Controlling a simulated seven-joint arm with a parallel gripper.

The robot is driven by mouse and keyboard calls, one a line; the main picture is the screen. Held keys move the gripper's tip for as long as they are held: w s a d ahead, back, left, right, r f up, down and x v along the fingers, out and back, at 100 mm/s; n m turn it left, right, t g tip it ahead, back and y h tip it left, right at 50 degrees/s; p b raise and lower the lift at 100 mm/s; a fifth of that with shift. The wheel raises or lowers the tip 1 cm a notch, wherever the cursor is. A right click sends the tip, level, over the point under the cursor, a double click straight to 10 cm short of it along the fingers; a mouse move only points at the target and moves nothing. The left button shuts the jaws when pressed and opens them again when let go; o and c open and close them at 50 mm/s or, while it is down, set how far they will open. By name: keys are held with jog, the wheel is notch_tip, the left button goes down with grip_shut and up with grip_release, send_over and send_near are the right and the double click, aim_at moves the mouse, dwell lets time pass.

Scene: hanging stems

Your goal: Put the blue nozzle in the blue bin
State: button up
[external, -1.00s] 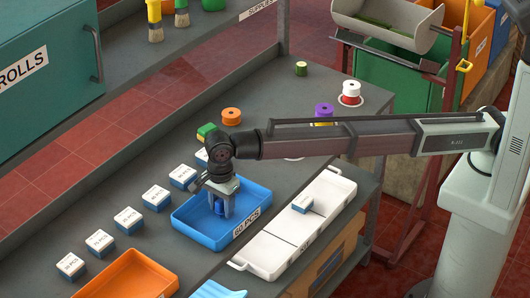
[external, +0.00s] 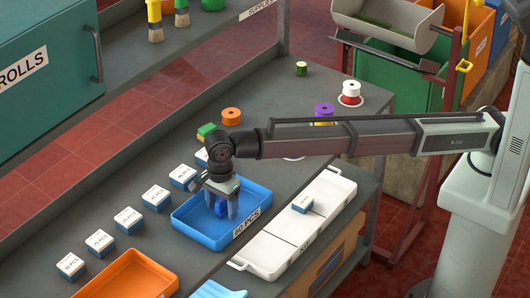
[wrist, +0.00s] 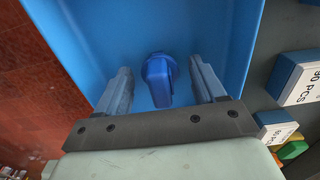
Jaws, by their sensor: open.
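The blue nozzle (wrist: 159,80) lies in the blue bin (wrist: 220,30), on its floor, in the wrist view. In the external view the nozzle (external: 221,209) shows between my fingers inside the blue bin (external: 188,234), which has a "60 PCS" label on its front wall. My gripper (external: 222,214) points down into the bin. In the wrist view my gripper (wrist: 161,82) is open, with one finger on each side of the nozzle and a gap on both sides.
An orange bin (external: 128,276) stands at the front left and a white divided tray (external: 285,240) to the right. Several small labelled boxes (external: 128,220) line the bench left of the blue bin. Spools (external: 231,117) stand behind it.

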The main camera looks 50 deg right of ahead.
aim_at(222, 200)
notch_tip(222, 200, up, 12)
dwell(0.5)
